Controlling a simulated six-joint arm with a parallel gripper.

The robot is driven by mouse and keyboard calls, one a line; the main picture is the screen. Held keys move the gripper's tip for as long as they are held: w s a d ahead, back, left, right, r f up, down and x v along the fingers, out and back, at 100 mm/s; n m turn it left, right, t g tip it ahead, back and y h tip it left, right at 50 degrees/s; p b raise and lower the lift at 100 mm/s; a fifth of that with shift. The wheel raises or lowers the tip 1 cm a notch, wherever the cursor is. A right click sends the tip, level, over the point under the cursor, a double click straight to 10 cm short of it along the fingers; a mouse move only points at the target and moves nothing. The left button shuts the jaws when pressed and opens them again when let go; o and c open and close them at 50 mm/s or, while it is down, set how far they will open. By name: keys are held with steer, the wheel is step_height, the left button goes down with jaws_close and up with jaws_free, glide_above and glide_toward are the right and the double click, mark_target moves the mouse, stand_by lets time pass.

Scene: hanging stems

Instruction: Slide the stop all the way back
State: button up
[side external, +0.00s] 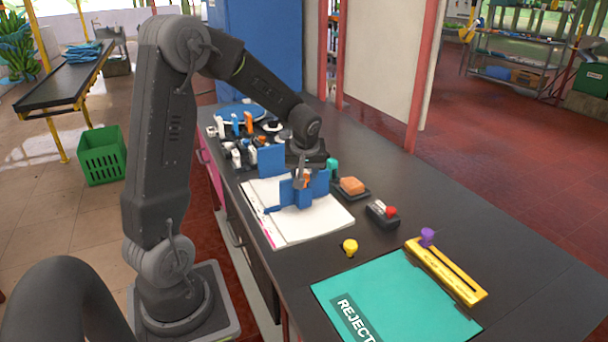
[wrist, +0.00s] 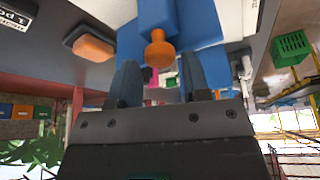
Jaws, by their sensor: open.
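A blue stop (side external: 287,192) with an orange knob stands on a white board (side external: 320,222) on the dark bench. In the wrist view the orange knob (wrist: 158,48) sticks out of the blue stop (wrist: 178,16). My gripper (side external: 301,178) is low over the board, at the knob. In the wrist view my gripper (wrist: 159,68) is open, with one finger on each side of the knob's end and gaps showing. I cannot tell how far the knob reaches between the fingers. My gripper partly hides the knob in the side view.
An orange block on a dark tray (side external: 353,188) and a black box with a red button (side external: 383,212) stand right of the board. Small items crowd behind.

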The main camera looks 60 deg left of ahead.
steer(key=shift+x, duration=0.85)
jaws_close()
